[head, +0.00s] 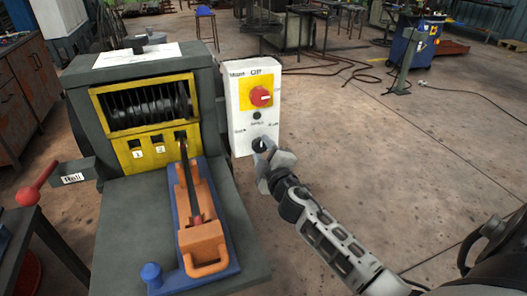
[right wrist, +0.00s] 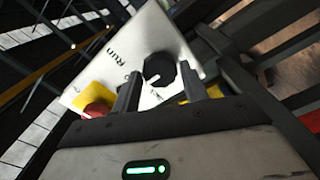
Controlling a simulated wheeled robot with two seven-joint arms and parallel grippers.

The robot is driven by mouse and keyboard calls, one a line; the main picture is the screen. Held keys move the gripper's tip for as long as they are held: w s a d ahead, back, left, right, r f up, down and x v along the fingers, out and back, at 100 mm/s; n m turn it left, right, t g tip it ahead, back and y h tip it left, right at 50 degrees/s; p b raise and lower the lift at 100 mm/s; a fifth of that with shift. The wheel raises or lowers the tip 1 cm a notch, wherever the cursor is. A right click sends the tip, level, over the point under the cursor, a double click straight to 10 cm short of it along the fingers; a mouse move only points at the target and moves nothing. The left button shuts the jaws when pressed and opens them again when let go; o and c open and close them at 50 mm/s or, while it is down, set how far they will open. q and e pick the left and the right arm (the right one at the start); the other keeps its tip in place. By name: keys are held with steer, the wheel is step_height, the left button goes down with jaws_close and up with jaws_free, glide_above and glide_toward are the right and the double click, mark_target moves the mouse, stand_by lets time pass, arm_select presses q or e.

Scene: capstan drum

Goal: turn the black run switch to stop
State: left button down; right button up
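The black run switch (head: 258,145) is a round knob low on the white control box (head: 243,112). In the right wrist view the black run switch (right wrist: 160,70) shows a white mark on its lower left edge, and the word "Run" is printed to its upper left. My right gripper (head: 265,152) is at the switch and partly covers it in the head view. In the wrist view its two fingers are apart, one on each side of the knob. I cannot tell whether they touch it. My left gripper is not in view.
A red rotary switch (head: 261,96) on a yellow plate sits above the black knob. The grey machine (head: 150,75) with a yellow-framed drum stands left of the box. An orange lever handle (head: 202,240) lies on a blue base in front.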

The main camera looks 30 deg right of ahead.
steer(key=shift+o, duration=1.2)
steer(key=b+v, duration=0.2)
steer(key=v, duration=1.4)
steer(key=shift+d+f, duration=0.1)
